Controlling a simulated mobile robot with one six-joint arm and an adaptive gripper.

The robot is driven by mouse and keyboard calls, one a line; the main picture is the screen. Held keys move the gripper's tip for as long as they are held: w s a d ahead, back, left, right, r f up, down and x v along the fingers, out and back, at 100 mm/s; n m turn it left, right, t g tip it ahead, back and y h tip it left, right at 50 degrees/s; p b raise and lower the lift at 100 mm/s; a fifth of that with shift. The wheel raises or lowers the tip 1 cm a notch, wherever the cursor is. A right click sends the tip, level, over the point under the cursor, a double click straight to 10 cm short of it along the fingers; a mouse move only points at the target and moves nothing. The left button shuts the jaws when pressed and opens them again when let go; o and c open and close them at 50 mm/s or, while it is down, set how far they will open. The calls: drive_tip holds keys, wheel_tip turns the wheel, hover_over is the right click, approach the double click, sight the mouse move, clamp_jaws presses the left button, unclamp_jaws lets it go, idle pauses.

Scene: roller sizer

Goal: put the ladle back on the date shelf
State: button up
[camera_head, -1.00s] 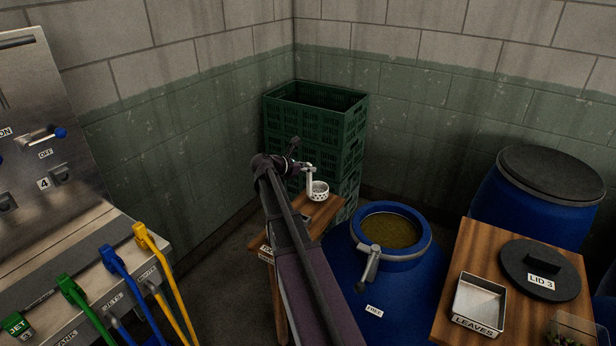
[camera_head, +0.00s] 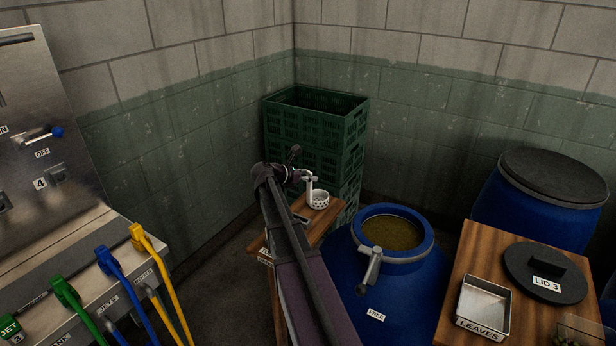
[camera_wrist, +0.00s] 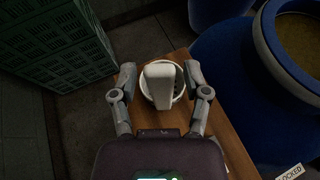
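The ladle (camera_head: 318,199) is a pale cup with dark spots and an upright handle. It appears to rest on the wooden date shelf (camera_head: 322,227) beside the green crates. In the wrist view the ladle's broad pale handle (camera_wrist: 161,83) stands between the two fingers of my gripper (camera_wrist: 161,75), with a gap on each side. My gripper (camera_head: 300,174) is open around the handle, and its fingers look clear of it. The ladle's cup is partly hidden under the handle in the wrist view. The shelf's front label is partly hidden by my arm.
Stacked green crates (camera_head: 315,128) stand behind the shelf. An open blue barrel (camera_head: 388,285) with brownish contents is close on the right. A table (camera_head: 470,262) with a leaves tray and a lid is further right. Coloured levers (camera_head: 112,270) line the panel at left.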

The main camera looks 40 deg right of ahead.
drive_tip(key=shift+r, duration=0.15)
idle(0.3)
drive_tip(key=shift+a+r+p, duration=0.3)
drive_tip(key=shift+a+p, duration=0.15)
drive_tip(key=shift+a, duration=0.05)
drive_tip(key=p+v, duration=0.4)
drive_tip(key=v, duration=0.7)
drive_tip(key=shift+f, duration=0.2)
drive_tip(key=s+a+f+m+y, duration=0.3)
drive_tip(key=s+a+m, duration=0.3)
drive_tip(key=a, duration=0.3)
drive_tip(key=s+a+f+m+y, duration=0.4)
drive_tip(key=s+a+m+y, duration=0.2)
drive_tip(key=a, duration=0.4)
drive_tip(key=s+a+f+m+y, duration=0.4)
drive_tip(key=s+a+m, duration=0.2)
drive_tip(key=a, duration=0.4)
drive_tip(key=shift+s+f, duration=0.2)
drive_tip(key=shift+s, duration=0.45)
